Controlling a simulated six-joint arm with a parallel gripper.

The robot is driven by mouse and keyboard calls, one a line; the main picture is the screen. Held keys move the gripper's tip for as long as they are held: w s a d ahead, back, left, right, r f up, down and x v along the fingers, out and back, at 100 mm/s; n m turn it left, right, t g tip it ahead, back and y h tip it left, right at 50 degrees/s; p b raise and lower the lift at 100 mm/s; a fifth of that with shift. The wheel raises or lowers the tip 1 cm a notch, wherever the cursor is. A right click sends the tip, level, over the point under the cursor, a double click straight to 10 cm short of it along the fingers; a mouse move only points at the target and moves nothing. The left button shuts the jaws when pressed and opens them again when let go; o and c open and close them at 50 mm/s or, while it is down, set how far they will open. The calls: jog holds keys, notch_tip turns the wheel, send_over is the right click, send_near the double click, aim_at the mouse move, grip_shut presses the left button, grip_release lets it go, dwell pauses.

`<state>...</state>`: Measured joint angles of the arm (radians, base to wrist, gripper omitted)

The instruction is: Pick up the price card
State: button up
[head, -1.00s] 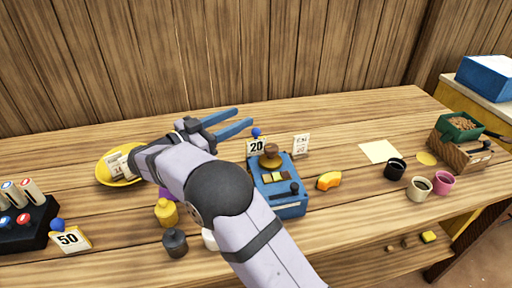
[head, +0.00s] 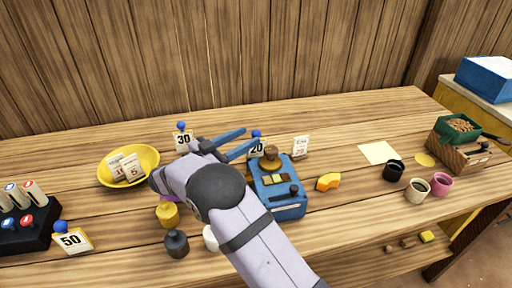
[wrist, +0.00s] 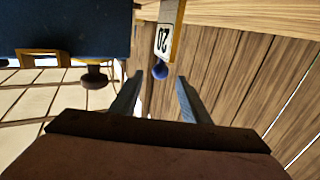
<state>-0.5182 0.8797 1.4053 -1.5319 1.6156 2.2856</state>
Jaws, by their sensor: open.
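A price card marked 20 (head: 257,149) with a blue ball on top stands behind the blue balance device; one finger of my gripper partly covers it. In the wrist view the 20 card (wrist: 165,38) appears upside down, its blue ball near the gap between my fingertips. My gripper (head: 252,137) is open, and the wrist view shows nothing held between its fingers (wrist: 160,79). I cannot tell whether a finger touches the 20 card.
The blue device (head: 285,205) stands right beside the 20 card. A small white card (head: 300,146) stands to its right. A yellow bowl (head: 106,180) with white cards is at left. A plank wall closes the back.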

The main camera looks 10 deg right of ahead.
aim_at(253, 134)
jog(key=p+x, duration=0.1)
jog(key=x, duration=0.4)
grip_shut()
